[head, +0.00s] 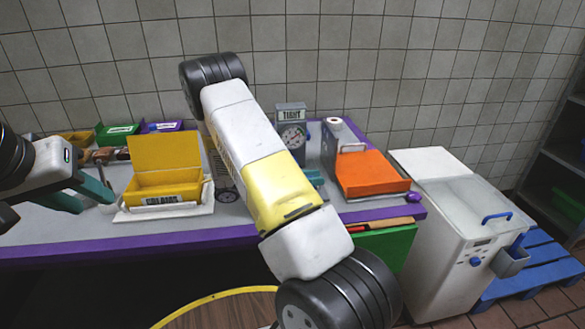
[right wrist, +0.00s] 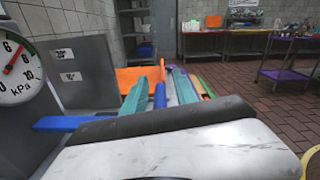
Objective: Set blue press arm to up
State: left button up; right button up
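The gauge press (head: 291,115), labelled TIGHT, stands at the back of the table behind my right arm. In the right wrist view its dial (right wrist: 18,72) reads in kPa. A blue bar (right wrist: 70,123), seemingly the blue press arm, sticks out level beside the grey housing. A blue upright piece (right wrist: 160,96) shows between the teal fingers of my right gripper (right wrist: 166,84); I cannot tell whether they squeeze it or whether it joins the bar. In the head view my right arm hides most of that gripper. My left gripper (head: 80,196) is open and empty, left of the yellow bin.
The yellow bin (head: 163,187) sits on a white tray (head: 205,206). Green (head: 118,130) and purple (head: 163,126) bins stand behind. An orange-fronted machine (head: 372,175) is right of the press. A white appliance (head: 465,235) stands beyond the purple table edge (head: 130,245).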

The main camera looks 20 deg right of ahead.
jog(key=shift+d, duration=0.1)
grip_shut()
jog(key=shift+s, duration=0.1)
dwell(1.3)
